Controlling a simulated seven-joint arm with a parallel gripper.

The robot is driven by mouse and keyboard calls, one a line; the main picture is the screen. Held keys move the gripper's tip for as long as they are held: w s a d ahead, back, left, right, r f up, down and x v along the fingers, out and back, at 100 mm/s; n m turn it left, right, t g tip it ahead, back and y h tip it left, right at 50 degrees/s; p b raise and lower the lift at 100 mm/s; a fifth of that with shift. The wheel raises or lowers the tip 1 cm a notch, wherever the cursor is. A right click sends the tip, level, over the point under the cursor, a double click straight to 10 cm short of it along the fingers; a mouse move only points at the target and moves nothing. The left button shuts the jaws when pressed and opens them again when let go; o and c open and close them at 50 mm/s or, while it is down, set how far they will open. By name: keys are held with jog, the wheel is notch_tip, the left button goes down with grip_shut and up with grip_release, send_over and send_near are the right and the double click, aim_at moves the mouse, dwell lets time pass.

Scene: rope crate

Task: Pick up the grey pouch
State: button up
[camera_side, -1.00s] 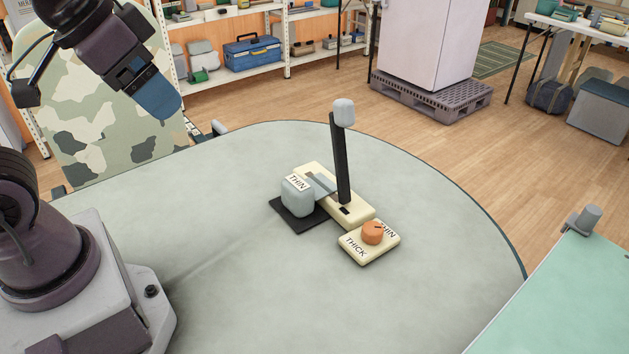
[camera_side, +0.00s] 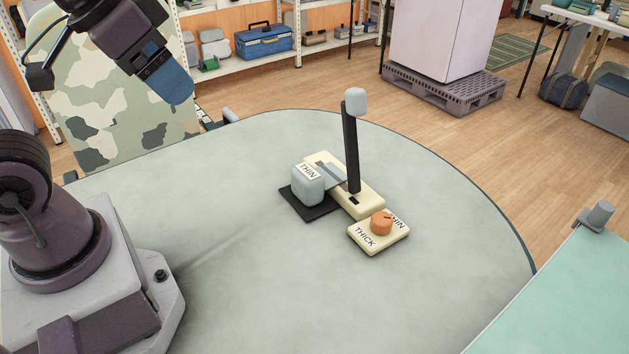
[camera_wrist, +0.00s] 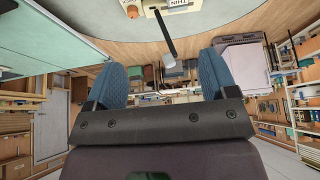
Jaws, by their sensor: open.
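No thing is plainly a pouch. The closest match is a small light grey, rounded block (camera_side: 308,188) with a THIN label on top. It sits on a dark square pad (camera_side: 313,212) on the round table, against a cream slicer-like base (camera_side: 362,203). I cannot tell whether it is soft. My gripper (camera_side: 172,88) is high at the upper left, well away from the block. In the wrist view its two blue fingers (camera_wrist: 162,80) are spread apart, with nothing between them. A THIN label shows at that view's top edge; the block itself is cut off there.
A black lever (camera_side: 351,150) with a grey knob (camera_side: 356,102) rises upright from the cream base, right of the block. A cream box (camera_side: 366,243) marked THICK and THIN carries an orange dial (camera_side: 381,222). The grey-green table (camera_side: 260,290) is clear around these. A camouflage panel (camera_side: 110,110) stands behind my arm.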

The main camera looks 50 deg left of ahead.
jog(key=shift+o, duration=0.5)
jog(key=n+g+h, duration=0.2)
jog(key=n+g, duration=0.4)
jog(key=n, duration=1.2)
send_near(307, 170)
jog(key=f, duration=0.3)
jog(key=s+d+f, duration=0.1)
jog(key=f, duration=0.1)
jog(key=shift+w+d+f, duration=0.1)
jog(key=shift+d+f, duration=0.05)
jog(key=shift+f, duration=0.8)
jog(key=shift+w+d+f, duration=0.1)
jog(key=shift+d+f, duration=0.05)
jog(key=shift+f, duration=0.8)
jog(key=shift+w+d+f, duration=0.15)
jog(key=shift+f, duration=0.75)
